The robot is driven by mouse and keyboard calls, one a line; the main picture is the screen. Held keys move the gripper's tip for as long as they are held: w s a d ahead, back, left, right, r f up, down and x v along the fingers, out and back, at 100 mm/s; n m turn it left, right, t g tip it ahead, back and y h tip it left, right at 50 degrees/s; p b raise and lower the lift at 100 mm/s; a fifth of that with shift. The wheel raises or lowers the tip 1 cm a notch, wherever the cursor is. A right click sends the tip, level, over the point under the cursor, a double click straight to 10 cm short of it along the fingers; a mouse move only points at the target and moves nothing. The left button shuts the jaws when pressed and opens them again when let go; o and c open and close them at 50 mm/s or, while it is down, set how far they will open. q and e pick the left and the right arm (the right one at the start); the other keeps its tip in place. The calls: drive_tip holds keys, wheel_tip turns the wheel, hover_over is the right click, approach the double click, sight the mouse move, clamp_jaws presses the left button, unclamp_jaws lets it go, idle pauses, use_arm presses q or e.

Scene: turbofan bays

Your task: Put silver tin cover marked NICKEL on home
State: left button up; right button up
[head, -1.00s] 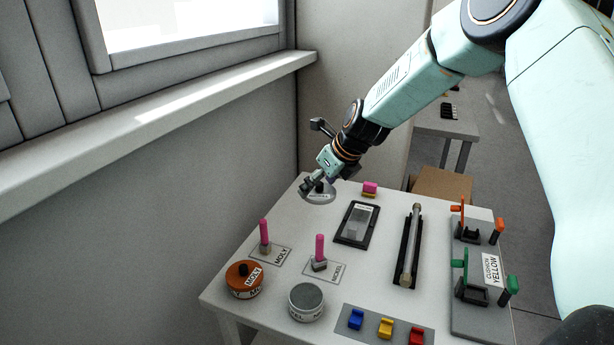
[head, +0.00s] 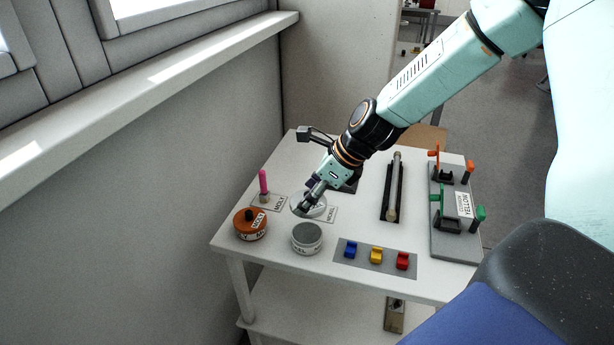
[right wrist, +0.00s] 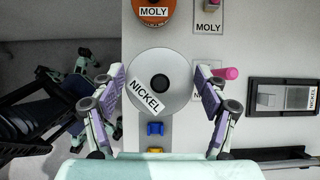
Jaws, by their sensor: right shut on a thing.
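The silver tin cover marked NICKEL (head: 316,209) is held in my right gripper (head: 305,203), above the table. In the right wrist view the cover (right wrist: 175,72) is a round disc with a dark centre knob, lying between the two fingers of the right gripper (right wrist: 160,92). The open-looking silver tin (head: 307,239) stands on the table just below and in front of the cover in the head view, apart from it. The cover hides the tin in the right wrist view. My left gripper is not in view.
An orange MOLY tin (head: 251,224) stands left of the silver tin. A pink-handled tool (head: 264,184) stands on the MOLY label; another pink handle (right wrist: 228,73) is close to a right finger. Blue, yellow and red blocks (head: 376,255) sit at the front.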

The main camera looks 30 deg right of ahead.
drive_tip(key=shift+s+a+f+n, duration=0.1)
drive_tip(key=shift+s+a+n, duration=0.45)
drive_tip(key=shift+a, duration=0.35)
drive_tip(key=shift+d+y, duration=0.15)
drive_tip(key=shift+y, duration=0.15)
drive_tip(key=shift+w+d+f+n, duration=0.1)
drive_tip(key=shift+d+f+n, duration=0.05)
drive_tip(key=shift+d+n, duration=0.1)
drive_tip(key=shift+w+d+f+g, duration=0.15)
drive_tip(key=shift+d+f+g, duration=0.15)
drive_tip(key=shift+d+f, duration=0.15)
drive_tip(key=shift+a+f+b, duration=0.25)
drive_tip(key=shift+a+b, duration=0.05)
drive_tip(key=shift+b, duration=0.45)
wheel_tip(320, 180, down, 5)
drive_tip(key=b, duration=0.4)
drive_tip(key=shift+d+r+b, duration=0.15)
drive_tip(key=shift+r+b, duration=0.05)
drive_tip(key=shift+b, duration=0.2)
drive_tip(key=shift+a+r, duration=0.1)
drive_tip(key=shift+a, duration=0.25)
drive_tip(key=shift+d, duration=0.3)
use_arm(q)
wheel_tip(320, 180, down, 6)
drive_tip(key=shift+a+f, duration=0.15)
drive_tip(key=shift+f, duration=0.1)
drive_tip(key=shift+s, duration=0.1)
use_arm(e)
drive_tip(key=shift+a, duration=0.1)
